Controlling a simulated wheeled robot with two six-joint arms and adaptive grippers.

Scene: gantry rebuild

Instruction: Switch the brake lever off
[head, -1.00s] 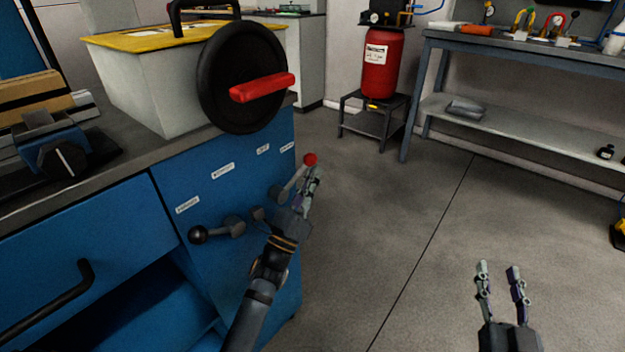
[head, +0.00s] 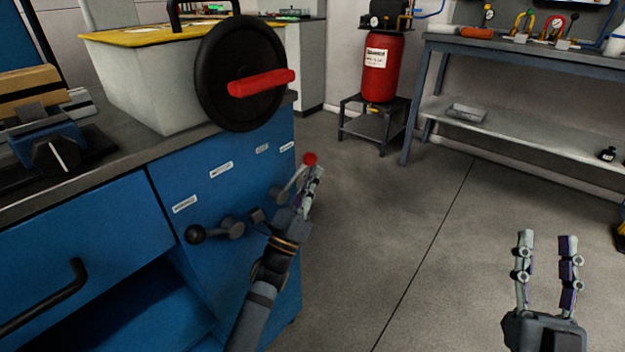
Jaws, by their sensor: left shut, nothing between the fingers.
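A lever with a red ball knob (head: 310,158) stands out from the blue cabinet front near its right edge, its grey arm slanting up to the right. My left gripper (head: 316,178) is shut and empty, its fingers just below and right of the red knob; I cannot tell whether they touch it. A second lever with a black ball knob (head: 195,234) points left, lower on the same panel. My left arm hides part of the panel between and below the levers. My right gripper (head: 546,245) is open and empty, pointing up over the bare floor at lower right.
A black disc with a red handle (head: 262,83) is above the levers, in front of a grey box (head: 140,85). Small white labels (head: 221,170) run along the blue panel. A red tank (head: 377,68) and a workbench (head: 480,50) stand behind. The floor between is clear.

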